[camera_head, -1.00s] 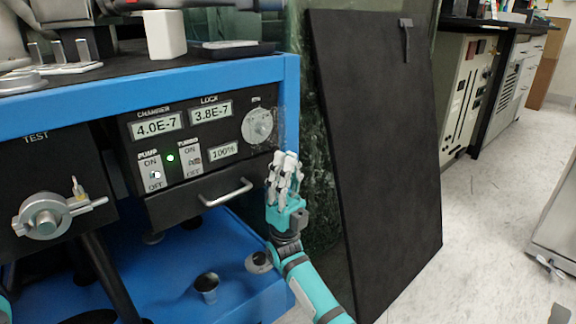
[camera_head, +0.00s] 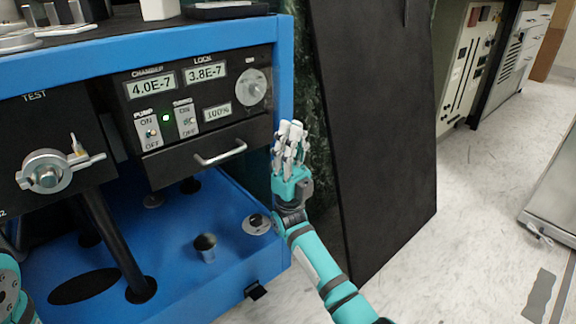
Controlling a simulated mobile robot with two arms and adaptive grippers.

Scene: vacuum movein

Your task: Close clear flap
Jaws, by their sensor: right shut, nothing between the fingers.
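The control panel (camera_head: 206,135) has a round dial (camera_head: 251,87) at its upper right. Faint clear edges show around this dial, but the clear flap itself is too transparent to make out, and I cannot tell its angle. My right gripper (camera_head: 290,128) is shut and empty. It points upward, below and to the right of the dial, in front of the frame's blue right post. It appears apart from the dial. Part of my left arm shows at the lower left edge, with its gripper out of view.
A drawer handle (camera_head: 220,155) sticks out below the panel, left of my right gripper. A valve knob (camera_head: 47,172) is on the left box. A dark board (camera_head: 375,150) leans to the right. Bare floor (camera_head: 470,220) lies beyond it.

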